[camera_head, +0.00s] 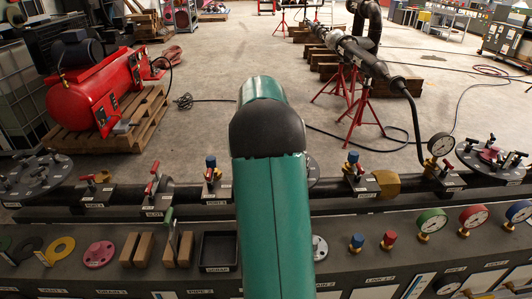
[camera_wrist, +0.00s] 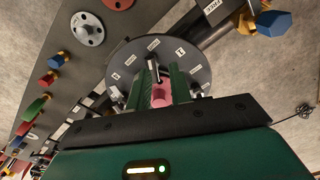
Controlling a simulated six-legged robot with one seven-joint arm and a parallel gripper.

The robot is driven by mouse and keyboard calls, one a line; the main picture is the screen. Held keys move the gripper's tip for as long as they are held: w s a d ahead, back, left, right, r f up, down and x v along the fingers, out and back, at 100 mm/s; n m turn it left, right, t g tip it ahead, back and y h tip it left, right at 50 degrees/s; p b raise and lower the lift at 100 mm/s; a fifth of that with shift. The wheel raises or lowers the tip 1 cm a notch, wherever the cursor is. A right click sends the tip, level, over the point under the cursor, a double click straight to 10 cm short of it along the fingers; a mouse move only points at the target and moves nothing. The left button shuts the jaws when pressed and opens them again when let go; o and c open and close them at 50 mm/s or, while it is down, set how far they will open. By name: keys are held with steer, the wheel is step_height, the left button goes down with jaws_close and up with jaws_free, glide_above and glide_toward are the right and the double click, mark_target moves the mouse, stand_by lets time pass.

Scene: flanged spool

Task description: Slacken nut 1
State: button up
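In the wrist view a round grey flange (camera_wrist: 203,72) with studs and small white labels lies ahead of my gripper. The label marked 1 (camera_wrist: 180,52) is on its upper part, beyond the fingers. My gripper (camera_wrist: 160,88) reaches over the flange with its two green fingers apart. A pink part (camera_wrist: 160,97) shows in the gap between them; I cannot tell whether the fingers touch it. A metal stud (camera_wrist: 153,64) stands just beyond the fingertips. Which nut belongs to label 1 is not clear. In the head view my green arm hides most of this flange and my gripper.
Red-handled valves (camera_head: 151,188) and a blue-topped fitting (camera_head: 211,165) stand along the pipe. A dark tray (camera_head: 218,250), wooden blocks (camera_head: 138,247) and gauges (camera_head: 432,222) are on the bench. Another flange (camera_head: 38,175) is at left. A red compressor (camera_head: 103,95) stands behind.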

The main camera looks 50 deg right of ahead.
steer(key=shift+m, duration=0.4)
steer(key=d+f, duration=0.1)
steer(key=s+d+f, duration=0.1)
steer(key=d, duration=0.1)
steer(key=shift+s+d+f, duration=0.1)
steer(key=shift+d+f, duration=0.15)
steer(key=shift+s+d+f, duration=0.1)
steer(key=shift+f, duration=0.2)
step_height(320, 180, down, 7)
steer(key=shift+r, duration=0.1)
steer(key=shift+d+r+n, duration=0.1)
steer(key=shift+r+n, duration=0.05)
steer(key=shift+n, duration=0.55)
steer(key=n, duration=1.5)
steer(key=shift+r, duration=0.1)
steer(key=n, duration=0.5)
steer(key=shift+n, duration=0.4)
steer(key=m, duration=0.2)
steer(key=shift+m, duration=0.4)
step_height(320, 180, up, 7)
